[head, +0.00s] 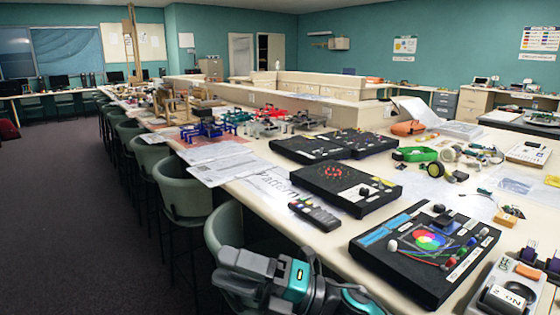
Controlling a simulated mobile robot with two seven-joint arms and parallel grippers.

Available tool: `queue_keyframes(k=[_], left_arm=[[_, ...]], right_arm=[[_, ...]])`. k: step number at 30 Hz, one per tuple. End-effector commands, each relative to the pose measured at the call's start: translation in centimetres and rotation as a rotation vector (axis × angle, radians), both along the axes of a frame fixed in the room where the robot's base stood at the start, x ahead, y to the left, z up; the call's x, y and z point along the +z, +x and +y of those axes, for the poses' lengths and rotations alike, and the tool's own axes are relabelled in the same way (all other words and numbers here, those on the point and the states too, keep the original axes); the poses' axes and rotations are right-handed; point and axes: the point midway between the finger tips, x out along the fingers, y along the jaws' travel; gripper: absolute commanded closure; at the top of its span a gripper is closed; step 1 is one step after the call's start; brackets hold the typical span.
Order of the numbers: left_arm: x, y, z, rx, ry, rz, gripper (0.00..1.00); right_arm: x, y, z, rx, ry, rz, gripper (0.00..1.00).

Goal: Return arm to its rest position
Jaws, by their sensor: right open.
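My right gripper (226,272) is at the bottom of the head view, grey and black with teal parts. Its arm comes in from the lower right, and the gripper points left. It is open, and I see nothing held in it. It appears in front of a green chair and the near table edge. My left gripper and arm are not in view.
A long table (305,232) runs into the distance, with a black box with a colour wheel (428,240), another black box (345,188), a remote-like device (314,213) and papers. Green chairs (182,190) line its left side. The dark floor at left is clear.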

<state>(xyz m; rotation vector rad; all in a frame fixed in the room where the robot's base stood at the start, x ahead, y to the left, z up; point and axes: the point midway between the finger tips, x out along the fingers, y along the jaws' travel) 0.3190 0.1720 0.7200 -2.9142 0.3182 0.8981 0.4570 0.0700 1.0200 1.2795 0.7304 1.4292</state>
Motion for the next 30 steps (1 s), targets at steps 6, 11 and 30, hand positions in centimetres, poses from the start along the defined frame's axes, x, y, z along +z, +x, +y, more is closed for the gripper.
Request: queue_keyframes(k=[6, 11, 30], left_arm=[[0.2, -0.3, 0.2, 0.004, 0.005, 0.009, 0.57], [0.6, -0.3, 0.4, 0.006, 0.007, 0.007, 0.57], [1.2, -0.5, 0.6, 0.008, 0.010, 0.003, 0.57]], right_arm=[[-4.3, 1.7, -5.4, -0.275, 0.279, 0.542, 0.43], [-10.4, 1.3, -10.8, -0.482, 0.452, 0.943, 0.43], [-28.8, -14.2, -24.7, -1.057, 0.823, 1.944, 0.43]])
